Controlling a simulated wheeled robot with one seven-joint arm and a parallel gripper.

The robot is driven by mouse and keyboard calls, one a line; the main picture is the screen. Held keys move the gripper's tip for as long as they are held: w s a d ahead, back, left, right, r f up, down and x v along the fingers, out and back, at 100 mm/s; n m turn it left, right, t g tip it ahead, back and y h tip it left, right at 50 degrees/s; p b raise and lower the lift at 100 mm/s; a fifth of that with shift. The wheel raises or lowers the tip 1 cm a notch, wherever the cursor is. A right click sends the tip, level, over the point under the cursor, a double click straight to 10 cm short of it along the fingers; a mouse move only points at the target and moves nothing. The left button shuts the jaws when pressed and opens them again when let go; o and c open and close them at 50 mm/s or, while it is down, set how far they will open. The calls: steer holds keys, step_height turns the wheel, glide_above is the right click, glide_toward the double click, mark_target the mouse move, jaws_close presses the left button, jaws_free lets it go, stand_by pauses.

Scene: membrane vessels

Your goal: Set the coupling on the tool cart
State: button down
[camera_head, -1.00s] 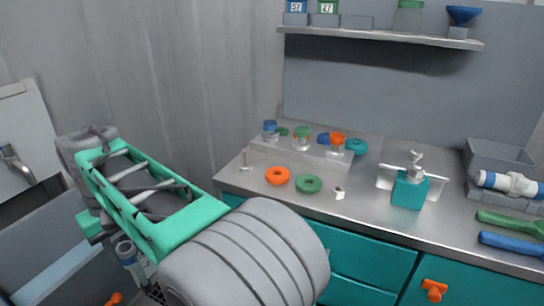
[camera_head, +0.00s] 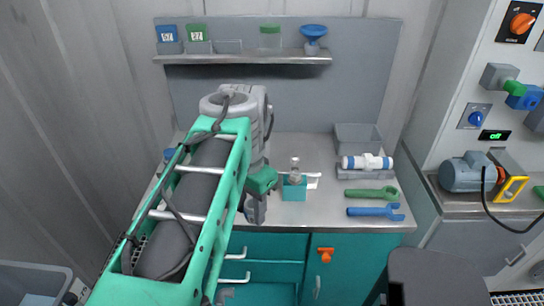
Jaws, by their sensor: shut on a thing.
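My gripper (camera_head: 255,207) is at the end of my arm, over the front left part of the steel bench. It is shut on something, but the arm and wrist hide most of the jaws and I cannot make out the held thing. I cannot identify the coupling with certainty. A grey-blue open tray or cart top (camera_head: 30,276) shows at the lower left corner; I cannot tell whether it is the tool cart.
The bench (camera_head: 325,212) carries a teal block with a metal fitting (camera_head: 294,188), a white-and-blue pipe piece (camera_head: 367,162), a green wrench (camera_head: 370,192) and a blue wrench (camera_head: 375,211). A shelf (camera_head: 240,58) hangs behind. A motor (camera_head: 462,175) stands at the right.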

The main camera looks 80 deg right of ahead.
steer(key=shift+s+a+r+m, duration=0.1)
steer(key=shift+s+r+m, duration=0.2)
steer(key=shift+s, duration=0.2)
steer(key=shift+s+a+r+m, duration=0.1)
steer(key=shift+s+r+m, duration=0.2)
steer(key=shift+s, duration=0.15)
steer(key=d+f, duration=0.3)
steer(key=d, duration=0.1)
steer(key=w+d+f+p, duration=0.1)
steer(key=d+f, duration=0.2)
steer(key=d, duration=0.2)
steer(key=d+f+p, duration=0.1)
steer(key=d+f, duration=0.3)
steer(key=shift+w+d, duration=0.25)
steer(key=shift+d, duration=0.1)
step_height(320, 180, down, 3)
steer(key=shift+r+p, duration=0.1)
steer(key=shift+p, duration=0.2)
steer(key=shift+f, duration=0.4)
steer(key=c, duration=0.9)
jaws_free()
steer(key=shift+r, duration=0.15)
